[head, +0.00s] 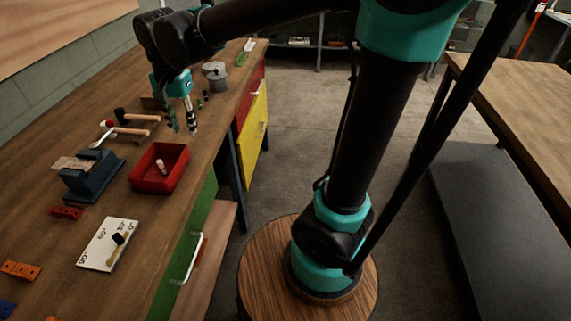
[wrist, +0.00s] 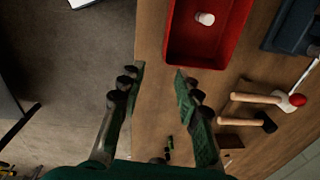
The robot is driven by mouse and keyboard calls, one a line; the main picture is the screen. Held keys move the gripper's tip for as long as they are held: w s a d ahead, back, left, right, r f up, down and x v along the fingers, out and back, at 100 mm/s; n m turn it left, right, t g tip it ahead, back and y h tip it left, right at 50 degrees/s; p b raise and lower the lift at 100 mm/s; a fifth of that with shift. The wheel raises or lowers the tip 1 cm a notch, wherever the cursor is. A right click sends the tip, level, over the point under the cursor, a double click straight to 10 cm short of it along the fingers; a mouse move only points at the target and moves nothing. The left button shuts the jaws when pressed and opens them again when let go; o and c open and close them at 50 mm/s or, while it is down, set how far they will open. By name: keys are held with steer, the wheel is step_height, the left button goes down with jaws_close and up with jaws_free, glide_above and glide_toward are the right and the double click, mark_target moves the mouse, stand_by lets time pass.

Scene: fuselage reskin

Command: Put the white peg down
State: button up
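The white peg (head: 160,166) stands in the red tray (head: 152,187) on the workbench. It also shows in the wrist view (wrist: 205,18), inside the tray (wrist: 176,40), with no finger touching it. My gripper (head: 184,132) is over the bench just beyond the tray in the head view. The tray lies a little ahead of the fingertips there.
A blue vise (head: 90,177) stands left of the tray. Hammers (head: 132,117) lie behind it. A white angle board (head: 97,248) with a dark-headed tool is nearer. A grey pot (head: 217,78) stands farther along. The bench edge is close right of the tray.

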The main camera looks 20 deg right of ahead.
steer(key=s+d+f+n+t, duration=0.1)
steer(key=s+d+f, duration=0.1)
steer(key=d+f, duration=0.3)
steer(key=s+d+f+n+t, duration=0.1)
steer(key=d+f, duration=0.5)
steer(key=d, duration=0.7)
steer(key=s+d+f+n+t, duration=0.1)
steer(key=s+d+f+n, duration=0.2)
steer(key=d, duration=0.7)
step_height(320, 180, down, 2)
steer(key=shift+s+f+t+h, duration=0.25)
steer(key=shift+s+t+h, duration=0.05)
steer(key=shift+s, duration=0.55)
